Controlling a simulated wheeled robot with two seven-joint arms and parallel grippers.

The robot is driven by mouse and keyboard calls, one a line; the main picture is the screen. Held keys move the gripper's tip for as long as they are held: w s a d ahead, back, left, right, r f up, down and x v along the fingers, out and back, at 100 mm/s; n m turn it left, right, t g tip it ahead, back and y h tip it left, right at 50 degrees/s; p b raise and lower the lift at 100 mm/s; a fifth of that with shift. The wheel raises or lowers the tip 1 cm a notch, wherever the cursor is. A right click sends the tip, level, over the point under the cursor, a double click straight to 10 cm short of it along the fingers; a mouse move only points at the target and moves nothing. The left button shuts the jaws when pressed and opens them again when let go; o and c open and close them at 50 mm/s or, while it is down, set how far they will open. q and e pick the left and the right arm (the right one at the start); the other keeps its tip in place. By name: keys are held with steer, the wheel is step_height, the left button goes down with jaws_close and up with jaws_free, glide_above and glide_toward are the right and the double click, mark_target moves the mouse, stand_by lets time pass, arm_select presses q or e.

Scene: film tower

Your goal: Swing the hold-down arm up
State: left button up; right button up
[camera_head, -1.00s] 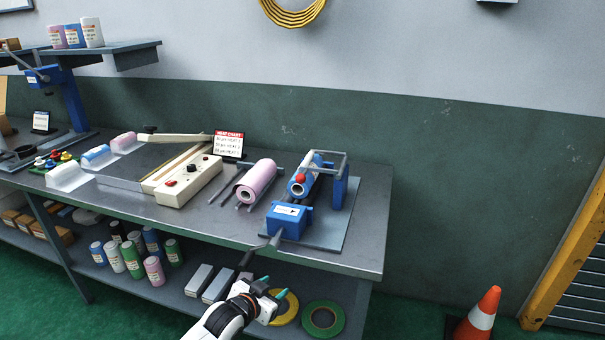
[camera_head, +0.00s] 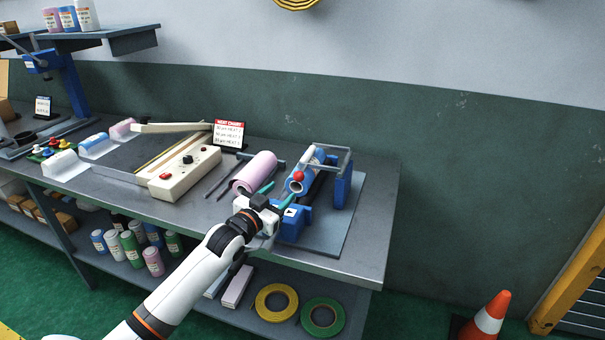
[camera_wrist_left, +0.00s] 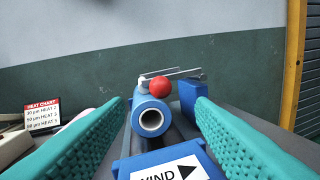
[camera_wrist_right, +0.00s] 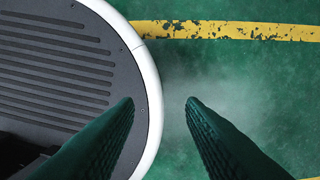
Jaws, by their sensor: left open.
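The hold-down arm (camera_head: 331,152) is a grey metal frame with a red knob (camera_head: 299,176), lying low over the blue film roll (camera_head: 308,172) on the winder. In the left wrist view the red knob (camera_wrist_left: 160,87) sits just above the roll's open end (camera_wrist_left: 151,121), with the arm (camera_wrist_left: 178,73) behind it. My left gripper (camera_head: 282,193) is open and empty in front of the winder, its teal fingers (camera_wrist_left: 160,122) spread either side of the roll and knob, seen from nearer. My right gripper (camera_wrist_right: 161,100) is open and empty above the green floor, away from the bench.
The blue winder box (camera_head: 290,226) stands below the left gripper. A pink roll (camera_head: 256,171) lies on its left, with a cream sealer (camera_head: 185,173) and heat chart card (camera_head: 228,134) further left. The bench's right end (camera_head: 378,220) is bare. An orange cone (camera_head: 488,318) stands on the floor.

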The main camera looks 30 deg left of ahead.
mark_target(296, 179)
arm_select(q)
steer(key=w, duration=0.5)
steer(key=shift+a+r, duration=0.1)
steer(key=shift+r, duration=0.2)
steer(key=w, duration=0.4)
steer(key=shift+f+p, duration=0.2)
steer(key=shift+p, duration=0.1)
steer(key=shift+w, duration=0.65)
arm_select(e)
steer(key=shift+s+r, duration=0.35)
steer(key=shift+s, duration=0.4)
arm_select(q)
steer(key=shift+c, duration=0.5)
jaws_close()
arm_select(e)
steer(key=shift+s, duration=0.1)
